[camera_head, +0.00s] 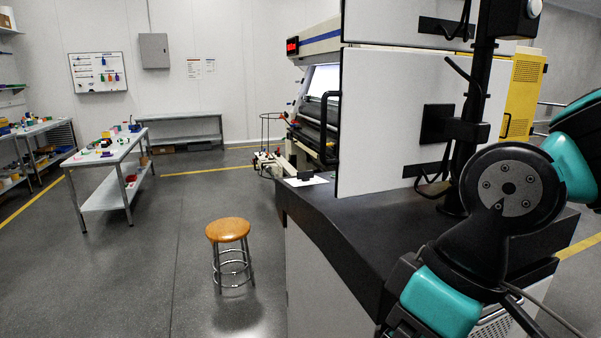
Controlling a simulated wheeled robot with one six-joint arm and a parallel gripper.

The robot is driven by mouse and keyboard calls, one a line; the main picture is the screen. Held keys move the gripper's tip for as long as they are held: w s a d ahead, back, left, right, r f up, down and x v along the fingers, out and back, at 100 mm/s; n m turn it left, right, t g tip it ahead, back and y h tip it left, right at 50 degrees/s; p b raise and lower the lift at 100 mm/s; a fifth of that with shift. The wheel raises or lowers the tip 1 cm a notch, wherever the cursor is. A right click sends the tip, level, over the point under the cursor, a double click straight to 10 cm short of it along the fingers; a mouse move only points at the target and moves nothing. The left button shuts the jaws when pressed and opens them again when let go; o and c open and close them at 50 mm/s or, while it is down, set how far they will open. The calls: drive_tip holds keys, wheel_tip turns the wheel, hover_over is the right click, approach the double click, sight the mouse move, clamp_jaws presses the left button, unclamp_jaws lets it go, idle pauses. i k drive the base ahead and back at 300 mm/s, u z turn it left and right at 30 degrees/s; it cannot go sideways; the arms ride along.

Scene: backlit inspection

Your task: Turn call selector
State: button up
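I cannot make out a call selector in the head view. The inspection machine (321,42) stands right of centre, with a small red lit display (292,46) at its top left corner. A bright backlit panel (324,79) shows on its front, seen at a steep angle. My arm fills the lower right, in front of the machine's side. My gripper is not in view, so I cannot see whether it is open or shut.
A wooden-topped stool (228,230) stands on open floor left of the machine. A work table (104,152) with small coloured items stands further left. A low grey bench (180,138) is at the back wall. The floor between stool and tables is clear.

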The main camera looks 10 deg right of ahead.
sight(306, 175)
drive_tip(key=u, duration=1.25)
drive_tip(key=i, duration=2.7)
drive_tip(key=z, duration=1.5)
